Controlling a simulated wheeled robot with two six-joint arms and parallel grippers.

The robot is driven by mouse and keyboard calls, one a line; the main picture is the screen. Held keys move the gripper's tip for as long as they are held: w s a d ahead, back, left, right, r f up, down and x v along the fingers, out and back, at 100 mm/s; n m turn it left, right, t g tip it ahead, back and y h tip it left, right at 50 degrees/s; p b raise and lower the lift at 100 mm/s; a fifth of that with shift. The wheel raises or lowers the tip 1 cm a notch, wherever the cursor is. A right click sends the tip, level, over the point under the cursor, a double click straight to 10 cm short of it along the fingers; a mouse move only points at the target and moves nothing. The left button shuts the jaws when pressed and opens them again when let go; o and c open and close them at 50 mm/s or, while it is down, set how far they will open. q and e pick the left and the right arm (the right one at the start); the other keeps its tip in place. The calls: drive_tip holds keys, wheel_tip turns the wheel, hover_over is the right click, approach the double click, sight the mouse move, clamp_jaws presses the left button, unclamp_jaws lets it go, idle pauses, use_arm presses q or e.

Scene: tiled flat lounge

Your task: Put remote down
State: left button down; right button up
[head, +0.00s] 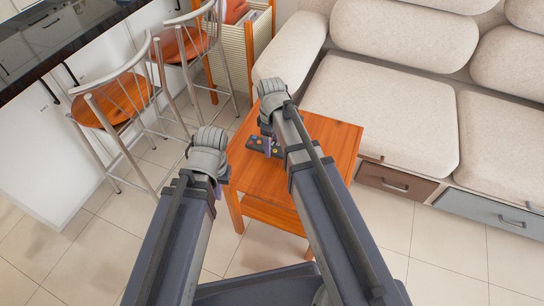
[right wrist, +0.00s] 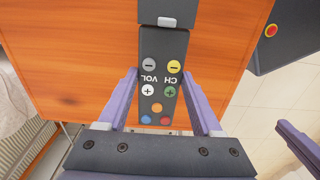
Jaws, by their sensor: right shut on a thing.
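The remote (right wrist: 161,82), dark grey with coloured round buttons, lies between the two purple fingers of my right gripper (right wrist: 162,98), which is shut on it. In the head view the right gripper (head: 266,145) is over the orange wooden side table (head: 335,140), and part of the remote shows beside it. The table top (right wrist: 75,60) fills much of the right wrist view behind the remote. I cannot tell whether the remote touches it. My left gripper (head: 222,180) is at the table's left edge, mostly hidden behind its own wrist, so its opening cannot be seen.
A beige sofa (head: 385,110) with drawers (head: 395,183) below stands right of and behind the table. Two bar stools (head: 118,100) with orange seats stand at the left by white cabinets (head: 30,140). Tiled floor (head: 390,235) is open at the front right. The visible table top looks clear.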

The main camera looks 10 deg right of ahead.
drive_tip(key=shift+f, duration=0.1)
wheel_tip(320, 180, down, 4)
drive_tip(key=b, duration=0.3)
drive_tip(key=shift+r+b, duration=0.2)
drive_tip(key=shift+b, duration=0.1)
drive_tip(key=shift+f, duration=0.1)
drive_tip(key=o, duration=1.5)
